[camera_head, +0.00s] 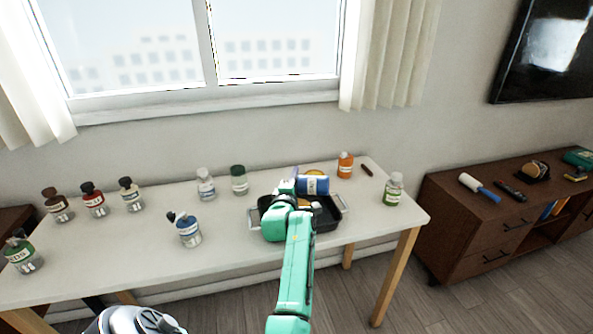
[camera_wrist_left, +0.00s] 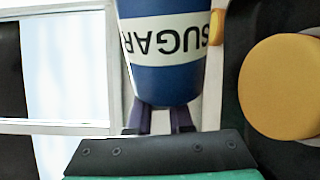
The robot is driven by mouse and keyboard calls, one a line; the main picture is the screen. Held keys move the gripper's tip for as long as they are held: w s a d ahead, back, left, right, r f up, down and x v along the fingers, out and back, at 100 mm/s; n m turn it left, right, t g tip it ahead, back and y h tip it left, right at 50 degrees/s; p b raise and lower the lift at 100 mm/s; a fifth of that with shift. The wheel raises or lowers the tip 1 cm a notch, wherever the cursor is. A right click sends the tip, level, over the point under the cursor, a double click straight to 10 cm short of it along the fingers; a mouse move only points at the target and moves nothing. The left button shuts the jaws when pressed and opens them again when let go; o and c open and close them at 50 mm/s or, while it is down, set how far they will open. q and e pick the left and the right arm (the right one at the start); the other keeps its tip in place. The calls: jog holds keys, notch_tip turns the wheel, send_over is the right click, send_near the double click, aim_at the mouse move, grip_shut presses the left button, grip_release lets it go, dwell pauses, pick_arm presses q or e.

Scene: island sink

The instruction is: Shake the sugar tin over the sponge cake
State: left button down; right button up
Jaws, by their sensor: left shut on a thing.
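The blue sugar tin (camera_head: 314,185) with a white label is held on its side above the dark tray. My left gripper (camera_head: 294,187) is shut on it. In the left wrist view the tin (camera_wrist_left: 170,70) is between the finger ends (camera_wrist_left: 160,119), its word SUGAR upside down. The round yellow sponge cake (camera_wrist_left: 284,87) shows right of the tin there, apart from it in the picture. In the head view only a yellow edge of the cake (camera_head: 312,172) shows behind the tin. My right gripper is not in view.
The dark tray (camera_head: 327,218) with side handles stands on the white table (camera_head: 130,243). An orange bottle (camera_head: 345,165) and a green-labelled bottle (camera_head: 393,190) stand right of it. A green-capped jar (camera_head: 239,180) and several other bottles stand left. The table's front middle is clear.

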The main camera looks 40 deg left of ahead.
pick_arm(q)
jog(key=n, duration=0.1)
jog(key=f+n, duration=0.1)
jog(key=n, duration=0.1)
jog(key=shift+f+n, duration=0.3)
notch_tip(320, 180, up, 12)
jog(key=m+p, duration=1.1)
jog(key=m, duration=1.1)
jog(key=shift+d+f+m+p, duration=0.2)
jog(key=shift+m+p, duration=0.1)
jog(key=shift+p, duration=0.1)
jog(key=shift+w, duration=0.1)
